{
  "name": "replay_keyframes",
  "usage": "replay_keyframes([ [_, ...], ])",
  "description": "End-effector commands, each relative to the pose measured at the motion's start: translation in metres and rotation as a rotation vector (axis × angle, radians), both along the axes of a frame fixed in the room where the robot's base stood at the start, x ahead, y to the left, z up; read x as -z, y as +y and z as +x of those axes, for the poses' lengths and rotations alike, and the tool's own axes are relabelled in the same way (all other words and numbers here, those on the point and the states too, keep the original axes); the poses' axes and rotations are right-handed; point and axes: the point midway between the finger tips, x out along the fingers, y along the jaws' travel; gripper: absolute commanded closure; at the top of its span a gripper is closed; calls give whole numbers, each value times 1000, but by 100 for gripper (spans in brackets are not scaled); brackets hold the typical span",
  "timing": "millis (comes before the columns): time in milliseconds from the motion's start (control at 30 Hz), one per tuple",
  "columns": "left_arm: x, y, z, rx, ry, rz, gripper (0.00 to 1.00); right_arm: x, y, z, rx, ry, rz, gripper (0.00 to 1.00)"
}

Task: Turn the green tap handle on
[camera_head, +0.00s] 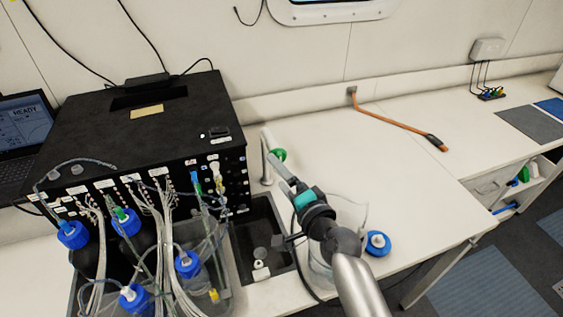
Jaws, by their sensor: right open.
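The green tap handle (279,154) sits on the right side of the pale tap (265,148), which stands behind the dark sink (262,225). My right gripper (273,163) reaches up from the lower right, with its open fingers just below and in front of the handle. The fingers partly cover the tap and the lower edge of the handle. I cannot tell whether they touch it. My left gripper is not in view.
A large black instrument (140,120) with tubes and blue-capped bottles (188,264) stands left of the sink. A clear glass vessel (352,215) is partly behind my right arm, near a blue cap (378,243).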

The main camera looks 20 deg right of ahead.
Motion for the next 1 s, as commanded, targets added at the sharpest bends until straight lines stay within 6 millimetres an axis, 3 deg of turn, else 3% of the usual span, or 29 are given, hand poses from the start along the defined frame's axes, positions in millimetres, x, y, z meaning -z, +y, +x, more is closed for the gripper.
replay_keyframes([
  [200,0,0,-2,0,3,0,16,-14,-30,23,158,-84,224,0],
  [367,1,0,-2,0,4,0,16,-11,-34,25,176,-94,250,0],
  [600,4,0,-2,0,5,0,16,15,-35,24,174,-91,241,0],
  [1000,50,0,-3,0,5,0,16,59,-34,24,176,-94,246,0],
])
